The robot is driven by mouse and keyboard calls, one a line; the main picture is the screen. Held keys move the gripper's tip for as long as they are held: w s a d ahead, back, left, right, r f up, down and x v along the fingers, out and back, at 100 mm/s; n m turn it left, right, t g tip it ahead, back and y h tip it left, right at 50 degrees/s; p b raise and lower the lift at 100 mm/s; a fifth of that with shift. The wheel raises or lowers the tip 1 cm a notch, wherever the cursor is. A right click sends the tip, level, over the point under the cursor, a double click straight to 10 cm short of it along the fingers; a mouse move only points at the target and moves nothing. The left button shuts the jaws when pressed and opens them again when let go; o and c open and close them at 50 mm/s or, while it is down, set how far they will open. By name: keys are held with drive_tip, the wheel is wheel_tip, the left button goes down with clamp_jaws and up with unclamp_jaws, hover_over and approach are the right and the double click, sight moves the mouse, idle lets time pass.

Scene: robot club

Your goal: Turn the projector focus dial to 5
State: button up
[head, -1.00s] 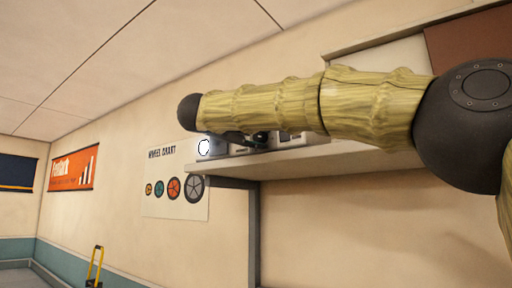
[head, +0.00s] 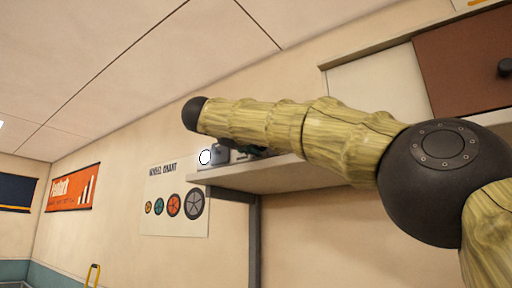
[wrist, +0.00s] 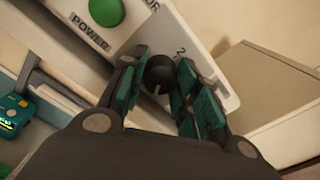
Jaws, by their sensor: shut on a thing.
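The focus dial (wrist: 159,70) is a small round black knob with a pale mark, seen in the wrist view. It sits on the light panel of the projector (wrist: 205,62). A printed "2" shows beside the dial; the other numbers are hidden by my fingers or too small to read. My gripper (wrist: 160,78) has its teal-padded fingers on both sides of the dial and is shut on it. The pale mark points toward the bottom of the wrist picture. In the head view, part of the projector (head: 214,158) shows under my arm, and the gripper is mostly hidden.
A green button (wrist: 107,9) labelled "POWER" lies close to my left finger. A teal and yellow item (wrist: 14,115) is at the left, and a beige box-like shape (wrist: 275,100) at the right. The wall shelf (head: 262,179) bears the projector, with cabinets (head: 470,70) above right.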

drive_tip(key=shift+d+r, duration=0.1)
drive_tip(key=shift+r, duration=0.05)
idle(0.4)
drive_tip(key=o, duration=1.1)
drive_tip(key=shift+c, duration=0.2)
drive_tip(key=v, duration=1.2)
